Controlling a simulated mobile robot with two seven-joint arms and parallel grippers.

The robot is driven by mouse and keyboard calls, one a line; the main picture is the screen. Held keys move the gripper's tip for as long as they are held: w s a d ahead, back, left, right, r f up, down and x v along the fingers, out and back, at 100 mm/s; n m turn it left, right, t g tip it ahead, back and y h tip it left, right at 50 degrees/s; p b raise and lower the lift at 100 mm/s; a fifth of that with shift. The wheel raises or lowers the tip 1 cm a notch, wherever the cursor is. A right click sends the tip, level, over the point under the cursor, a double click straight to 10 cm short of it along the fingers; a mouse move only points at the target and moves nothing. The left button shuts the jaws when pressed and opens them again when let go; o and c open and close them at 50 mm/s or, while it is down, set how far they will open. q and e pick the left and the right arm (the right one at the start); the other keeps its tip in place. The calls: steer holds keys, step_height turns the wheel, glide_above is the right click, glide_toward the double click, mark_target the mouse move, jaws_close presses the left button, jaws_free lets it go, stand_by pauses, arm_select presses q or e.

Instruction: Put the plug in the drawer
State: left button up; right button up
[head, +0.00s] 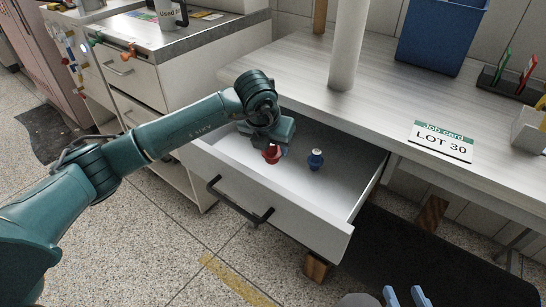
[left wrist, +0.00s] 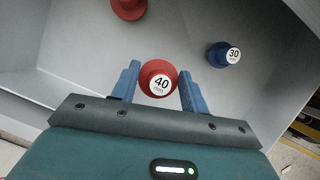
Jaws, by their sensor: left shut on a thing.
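A red plug with a white top marked 40 mm (left wrist: 160,80) sits between the two blue fingers of my left gripper (left wrist: 158,88), which is shut on it. In the head view this gripper (head: 272,152) reaches down into the open drawer (head: 290,215), and a red plug (head: 271,157) shows at its fingers. A blue plug marked 30 (head: 316,158) stands on the drawer floor to the right; it also shows in the left wrist view (left wrist: 224,55). Another red piece (left wrist: 128,6) is cut off at that view's top edge. My right gripper (head: 404,296) is open and empty at the bottom edge.
The worktop above the drawer bears a Job card reading LOT 30 (head: 441,141), a white post or roll (head: 348,45), a blue bin (head: 440,35) and a dark rack (head: 510,85). A cabinet (head: 135,75) stands at left.

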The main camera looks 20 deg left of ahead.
mark_target(271, 154)
arm_select(q)
steer(key=shift+f, duration=1.9)
steer(key=shift+f+b, duration=0.15)
steer(key=shift+b, duration=0.2)
steer(key=o, duration=1)
steer(key=shift+c, duration=0.2)
